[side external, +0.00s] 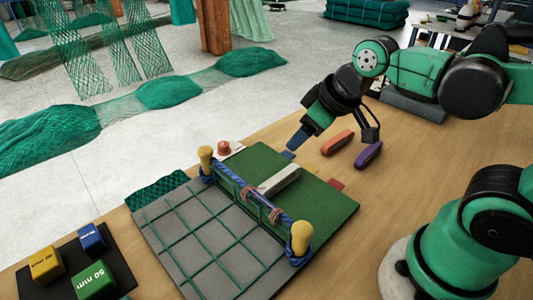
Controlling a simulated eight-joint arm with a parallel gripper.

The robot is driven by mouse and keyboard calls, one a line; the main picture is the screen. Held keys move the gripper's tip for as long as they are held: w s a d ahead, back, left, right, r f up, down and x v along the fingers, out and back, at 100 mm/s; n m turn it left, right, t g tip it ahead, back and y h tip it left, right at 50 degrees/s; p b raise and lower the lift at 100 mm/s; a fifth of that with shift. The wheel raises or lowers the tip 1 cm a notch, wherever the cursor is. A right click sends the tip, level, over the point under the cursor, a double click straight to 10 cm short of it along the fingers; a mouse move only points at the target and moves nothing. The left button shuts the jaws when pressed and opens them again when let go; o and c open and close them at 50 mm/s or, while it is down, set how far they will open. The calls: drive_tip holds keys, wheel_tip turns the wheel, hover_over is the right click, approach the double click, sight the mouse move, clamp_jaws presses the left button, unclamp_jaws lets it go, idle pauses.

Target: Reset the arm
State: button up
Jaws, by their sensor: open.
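My gripper (333,133) is at the upper centre right, open, its fingers pointing down over the wooden table (420,165). I see nothing between its fingers. A red-orange block (337,142) and a purple block (368,155) lie below and beside it on the table. I cannot tell the exact gap between the fingers and these blocks.
A green board (325,210) and a grey gridded panel (195,240) hold a blue rope between two yellow posts (300,236). Yellow (46,264), blue (91,238) and green (93,281) cubes stand at the lower left.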

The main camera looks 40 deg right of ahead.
drive_tip(key=m, duration=0.1)
drive_tip(key=m+t, duration=0.1)
drive_tip(key=shift+s+f+m, duration=0.2)
drive_tip(key=shift+s+m, duration=0.05)
drive_tip(key=shift+m, duration=0.05)
idle(1.0)
